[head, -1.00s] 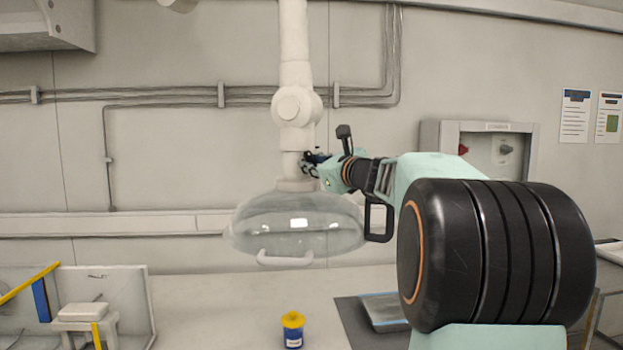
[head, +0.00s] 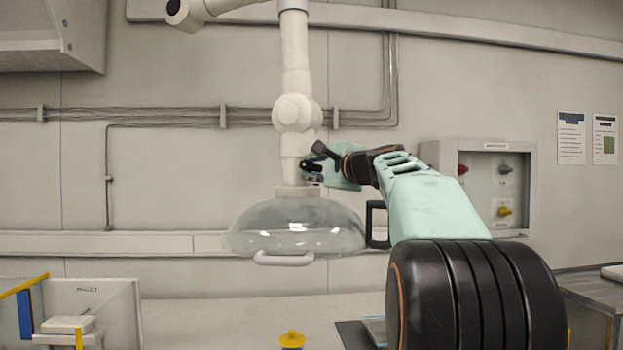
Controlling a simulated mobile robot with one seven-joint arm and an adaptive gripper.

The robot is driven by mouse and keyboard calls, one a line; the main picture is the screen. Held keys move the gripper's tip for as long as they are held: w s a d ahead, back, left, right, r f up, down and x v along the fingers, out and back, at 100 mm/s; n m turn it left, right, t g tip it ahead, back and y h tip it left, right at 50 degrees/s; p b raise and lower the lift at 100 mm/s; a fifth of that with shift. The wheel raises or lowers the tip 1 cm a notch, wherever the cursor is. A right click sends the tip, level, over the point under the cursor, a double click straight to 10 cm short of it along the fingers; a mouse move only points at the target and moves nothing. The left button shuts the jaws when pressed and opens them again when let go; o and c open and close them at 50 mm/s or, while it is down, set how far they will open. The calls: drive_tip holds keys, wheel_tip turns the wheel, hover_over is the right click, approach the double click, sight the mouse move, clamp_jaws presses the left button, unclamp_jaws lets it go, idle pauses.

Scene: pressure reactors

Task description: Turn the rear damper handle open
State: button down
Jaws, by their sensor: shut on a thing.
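A white extraction arm (head: 295,75) hangs down the middle of the head view and ends in a clear domed hood (head: 297,229) with a pale grab handle (head: 283,259). My gripper (head: 312,168) is at the right side of the white neck just above the hood. Its dark fingers are shut on the damper handle there. The handle is small and mostly hidden by the fingers, so its exact angle cannot be told.
A wall box (head: 484,190) with red, grey and yellow knobs is behind my arm. A yellow-capped container (head: 291,339) stands on the bench below the hood. A black loop (head: 376,224) hangs right of the hood.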

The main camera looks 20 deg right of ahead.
drive_tip(key=shift+n+b, duration=0.65)
drive_tip(key=shift+n, duration=0.35)
drive_tip(key=c, duration=1.9)
unclamp_jaws()
drive_tip(key=shift+s, duration=0.1)
drive_tip(key=s, duration=0.8)
drive_tip(key=s+d, duration=0.1)
drive_tip(key=s, duration=0.2)
drive_tip(key=shift+s+d, duration=0.1)
drive_tip(key=shift+s, duration=0.3)
